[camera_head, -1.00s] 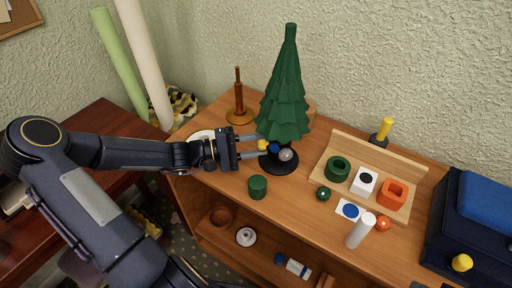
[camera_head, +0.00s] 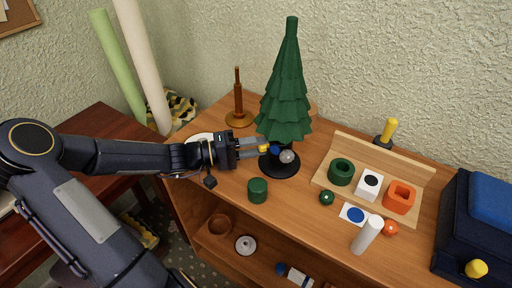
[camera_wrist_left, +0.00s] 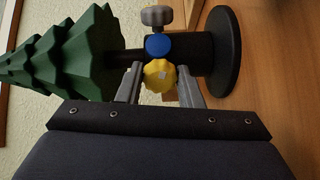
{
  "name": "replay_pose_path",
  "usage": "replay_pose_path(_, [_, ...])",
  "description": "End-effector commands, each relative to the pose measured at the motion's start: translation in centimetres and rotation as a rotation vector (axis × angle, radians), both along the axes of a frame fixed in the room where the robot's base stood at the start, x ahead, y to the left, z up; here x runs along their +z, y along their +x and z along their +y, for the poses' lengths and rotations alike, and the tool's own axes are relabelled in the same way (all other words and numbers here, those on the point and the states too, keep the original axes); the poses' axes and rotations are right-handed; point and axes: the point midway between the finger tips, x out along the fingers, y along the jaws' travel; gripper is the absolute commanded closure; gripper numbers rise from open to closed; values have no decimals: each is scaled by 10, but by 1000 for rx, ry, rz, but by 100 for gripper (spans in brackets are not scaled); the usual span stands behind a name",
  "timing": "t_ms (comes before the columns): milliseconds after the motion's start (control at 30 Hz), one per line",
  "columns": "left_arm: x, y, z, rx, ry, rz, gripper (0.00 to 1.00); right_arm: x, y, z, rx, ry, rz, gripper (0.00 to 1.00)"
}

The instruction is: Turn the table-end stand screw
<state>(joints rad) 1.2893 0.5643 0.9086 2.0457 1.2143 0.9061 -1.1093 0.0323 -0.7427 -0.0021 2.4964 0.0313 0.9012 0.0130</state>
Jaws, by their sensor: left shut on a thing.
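A green toy tree (camera_head: 285,95) stands upright in a black round stand (camera_head: 278,168) on the wooden cabinet top. In the left wrist view the stand's black post (camera_wrist_left: 190,52) carries a yellow screw knob (camera_wrist_left: 159,76), a blue knob (camera_wrist_left: 157,46) and a grey knob (camera_wrist_left: 157,16). The yellow one is nearest my gripper. My left gripper (camera_head: 264,147) reaches in from the left. Its two fingers lie on either side of the yellow knob, shut on it; they also show in the wrist view (camera_wrist_left: 160,82). My right gripper is out of view.
A green cylinder (camera_head: 257,190) stands just in front of the stand. A brown peg on a base (camera_head: 239,117) is behind left. To the right are a wooden rack (camera_head: 372,160) with coloured blocks, a white cylinder (camera_head: 367,235) and a dark blue box (camera_head: 462,215).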

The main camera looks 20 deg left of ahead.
Motion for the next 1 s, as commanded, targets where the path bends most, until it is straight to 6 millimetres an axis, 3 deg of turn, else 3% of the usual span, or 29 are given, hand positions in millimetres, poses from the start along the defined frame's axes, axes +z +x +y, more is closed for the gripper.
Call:
replay_pose_path(333, [-1, -1, 0, -1, 2, 2, 90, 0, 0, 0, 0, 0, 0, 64])
replay_pose_path(367, [-1, -1, 0, -1, 2, 2, 63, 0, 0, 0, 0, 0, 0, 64])
replay_pose_path(500, [-1, -1, 0, -1, 2, 1, 45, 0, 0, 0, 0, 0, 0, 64])
replay_pose_path(800, [0, -1, 2, 1, 1, 1, 45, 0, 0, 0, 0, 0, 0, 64])
replay_pose_path(1000, [0, -16, 22, 5, 3, 3, 45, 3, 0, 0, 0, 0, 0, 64])
